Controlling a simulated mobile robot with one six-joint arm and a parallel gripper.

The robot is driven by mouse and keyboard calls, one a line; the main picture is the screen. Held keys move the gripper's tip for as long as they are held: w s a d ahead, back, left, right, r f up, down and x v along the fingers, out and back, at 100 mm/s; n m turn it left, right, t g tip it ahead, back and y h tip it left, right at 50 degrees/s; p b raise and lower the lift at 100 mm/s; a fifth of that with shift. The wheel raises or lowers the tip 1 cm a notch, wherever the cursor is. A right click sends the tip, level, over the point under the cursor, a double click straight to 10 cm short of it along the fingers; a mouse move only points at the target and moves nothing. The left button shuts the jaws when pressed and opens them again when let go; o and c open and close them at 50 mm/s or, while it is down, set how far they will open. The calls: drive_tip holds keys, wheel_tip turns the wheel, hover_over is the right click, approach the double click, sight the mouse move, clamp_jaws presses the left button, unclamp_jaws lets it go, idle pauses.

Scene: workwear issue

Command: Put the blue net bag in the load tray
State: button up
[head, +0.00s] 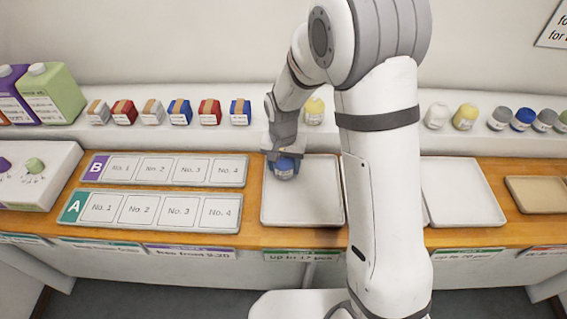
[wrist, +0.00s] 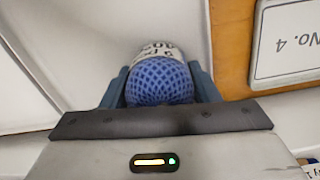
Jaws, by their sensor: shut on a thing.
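The blue net bag (head: 287,168) is a small round bag with a white label. It is between the fingers of my gripper (head: 283,157), which is shut on it. In the wrist view the blue net of the bag (wrist: 160,82) shows between the two fingers (wrist: 166,90), with the label beyond it. The bag is over the back left part of a white tray (head: 310,207); I cannot tell if it touches the tray floor. The rest of this tray's visible floor is empty. Which tray is the load tray, I cannot read.
Another white tray (head: 463,192) and a tan tray (head: 537,195) stand to the right, both looking empty. Numbered boards A (head: 72,208) and B (head: 97,167) lie to the left. Small bags line the shelf (head: 260,118) behind. My arm hides part of the counter.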

drive_tip(key=shift+f, duration=0.1)
drive_tip(key=o, duration=0.7)
wheel_tip(320, 180, up, 12)
drive_tip(key=shift+a+f+b, duration=0.1)
drive_tip(key=shift+f+b, duration=0.15)
drive_tip(key=shift+b, duration=0.15)
drive_tip(key=shift+r, duration=0.5)
drive_tip(key=s+d+r+t, duration=0.1)
drive_tip(key=s+d+r, duration=0.1)
drive_tip(key=s+d, duration=0.3)
drive_tip(key=s+d+r+n+t, duration=0.1)
drive_tip(key=s+d, duration=0.3)
drive_tip(key=s, duration=0.4)
drive_tip(key=s+d+r+n+t, duration=0.1)
drive_tip(key=s+d+r, duration=0.2)
drive_tip(key=s+d, duration=0.2)
drive_tip(key=shift+s+d+r, duration=0.15)
drive_tip(key=shift+s, duration=0.3)
drive_tip(key=shift+s+d+r, duration=0.15)
drive_tip(key=shift+s, duration=0.25)
